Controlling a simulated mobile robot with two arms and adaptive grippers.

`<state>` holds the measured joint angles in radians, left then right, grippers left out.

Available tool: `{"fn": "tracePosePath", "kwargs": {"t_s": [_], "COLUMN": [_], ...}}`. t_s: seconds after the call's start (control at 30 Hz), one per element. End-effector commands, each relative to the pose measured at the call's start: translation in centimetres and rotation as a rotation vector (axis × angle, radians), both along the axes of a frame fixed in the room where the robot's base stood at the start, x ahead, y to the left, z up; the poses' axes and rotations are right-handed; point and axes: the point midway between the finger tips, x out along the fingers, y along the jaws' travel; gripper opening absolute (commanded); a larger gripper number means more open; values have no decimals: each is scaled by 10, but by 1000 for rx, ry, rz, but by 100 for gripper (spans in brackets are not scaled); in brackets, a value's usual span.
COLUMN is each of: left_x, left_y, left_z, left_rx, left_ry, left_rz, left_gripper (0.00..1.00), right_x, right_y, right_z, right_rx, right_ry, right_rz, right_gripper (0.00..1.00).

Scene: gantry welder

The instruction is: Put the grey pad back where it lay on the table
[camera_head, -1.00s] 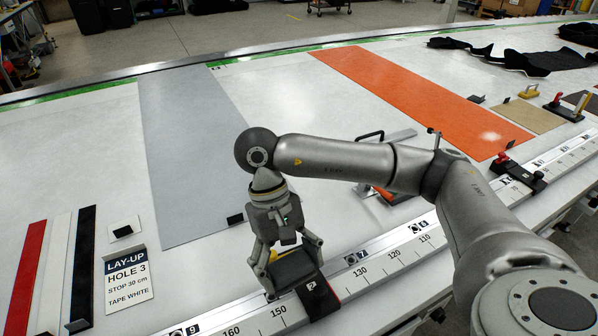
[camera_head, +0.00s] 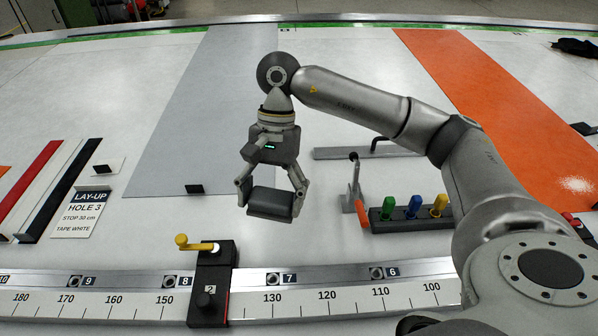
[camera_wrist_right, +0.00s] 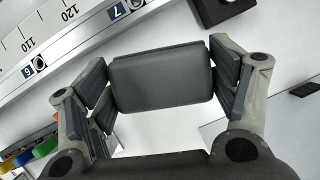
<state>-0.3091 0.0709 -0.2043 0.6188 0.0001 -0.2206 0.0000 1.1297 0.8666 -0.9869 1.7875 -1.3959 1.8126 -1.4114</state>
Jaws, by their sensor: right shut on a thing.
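The grey pad (camera_head: 270,203), a dark block with rounded edges, is gripped between the fingers of my right gripper (camera_head: 271,196). In the head view it appears above the white table (camera_head: 335,270); its exact height cannot be told. In the right wrist view the pad (camera_wrist_right: 162,80) spans the gap between both fingers (camera_wrist_right: 160,84), with its broad face towards the camera. My left gripper is not in view. No mark of the pad's former place can be made out.
A black stop (camera_head: 212,285) with a yellow handle sits on the numbered rail (camera_head: 330,280). A holder (camera_head: 410,218) with green, blue and yellow tools and an orange-handled clamp (camera_head: 358,205) stand right of the pad. A sign (camera_head: 82,215) lies left. White table between is bare.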

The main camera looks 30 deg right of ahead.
Motion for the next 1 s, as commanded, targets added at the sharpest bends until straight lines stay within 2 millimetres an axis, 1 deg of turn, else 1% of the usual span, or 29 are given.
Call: {"fn": "tracePosePath", "kwargs": {"t_s": [0.03, 0.1, 0.3, 0.37, 0.5, 0.6, 0.7, 0.8, 0.93, 1.0], "left_x": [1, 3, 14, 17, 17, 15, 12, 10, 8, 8], "left_y": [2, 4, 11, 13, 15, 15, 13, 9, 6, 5], "left_z": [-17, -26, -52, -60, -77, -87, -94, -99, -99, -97], "left_rx": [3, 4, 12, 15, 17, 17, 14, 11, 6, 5], "left_ry": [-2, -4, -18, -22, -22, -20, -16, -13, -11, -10], "left_rz": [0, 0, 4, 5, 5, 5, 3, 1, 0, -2], "left_gripper": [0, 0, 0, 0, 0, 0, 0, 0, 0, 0], "right_x": [9, 21, 52, 61, 78, 88, 95, 100, 104, 109], "right_y": [-3, -7, -19, -23, -33, -40, -45, -50, -56, -65], "right_z": [-8, -7, -1, 1, 8, 13, 18, 22, 24, 21], "right_rx": [3, 3, 6, 6, 7, 10, 8, 7, 5, 2], "right_ry": [-2, -2, -1, 0, 1, 4, 5, 8, 11, 14], "right_rz": [-124, -300, -773, -908, -1204, -1385, -1527, -1626, -1689, -1701], "right_gripper": [57, 57, 57, 57, 57, 57, 57, 57, 57, 57]}}
